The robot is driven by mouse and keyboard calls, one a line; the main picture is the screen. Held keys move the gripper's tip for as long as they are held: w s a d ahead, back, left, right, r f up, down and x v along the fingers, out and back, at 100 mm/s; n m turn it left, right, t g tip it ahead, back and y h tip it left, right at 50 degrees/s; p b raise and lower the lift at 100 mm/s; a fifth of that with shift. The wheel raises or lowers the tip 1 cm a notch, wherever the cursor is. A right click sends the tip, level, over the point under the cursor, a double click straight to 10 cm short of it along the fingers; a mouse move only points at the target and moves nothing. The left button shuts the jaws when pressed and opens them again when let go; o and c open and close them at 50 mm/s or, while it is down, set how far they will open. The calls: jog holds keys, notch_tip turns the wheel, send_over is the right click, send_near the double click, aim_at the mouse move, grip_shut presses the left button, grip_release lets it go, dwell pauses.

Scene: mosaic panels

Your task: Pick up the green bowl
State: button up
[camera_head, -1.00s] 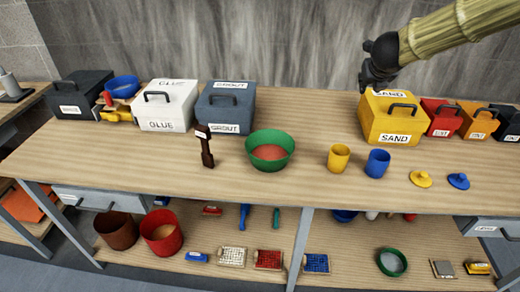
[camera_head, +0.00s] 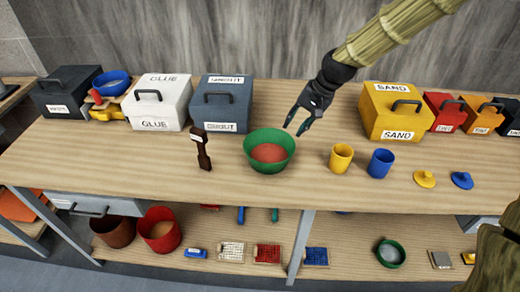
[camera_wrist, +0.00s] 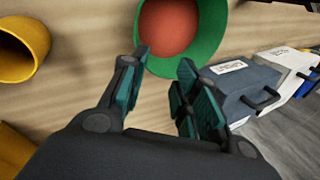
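The green bowl (camera_head: 284,141) stands upright on the tabletop, with reddish-orange contents inside. In the wrist view, the green bowl (camera_wrist: 208,44) is at the top middle, just beyond my fingertips. My gripper (camera_head: 297,128) is to the right of and slightly above the bowl, its fingers pointing down and left toward the rim. My gripper (camera_wrist: 164,64) is open, with nothing between its fingers. A second, smaller green bowl (camera_head: 391,253) with greyish contents sits on the lower shelf at the right.
The tabletop (camera_head: 235,190) is clear in front of the bowl. A brown upright tool (camera_head: 203,153) stands left of it. A grey-blue grout box (camera_head: 222,103) is behind left. Yellow (camera_head: 341,158) and blue (camera_head: 381,164) cups stand right, and the yellow sand box (camera_head: 394,112) behind them.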

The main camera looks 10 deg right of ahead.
aim_at(289, 154)
jog(key=shift+s+a+f+n+g+h+p, duration=0.25)
jog(key=shift+f+n+p, duration=0.4)
jog(key=shift+f, duration=1.4)
jog(key=shift+s+a+f+n+g+h+p, duration=0.15)
jog(key=shift+a+f+n+g+p, duration=0.35)
jog(key=shift+f, duration=1.6)
jog(key=shift+s+a+f+n+g+h+p, duration=0.15)
jog(key=shift+f+n+p, duration=0.6)
jog(key=shift+f, duration=1.3)
grip_shut()
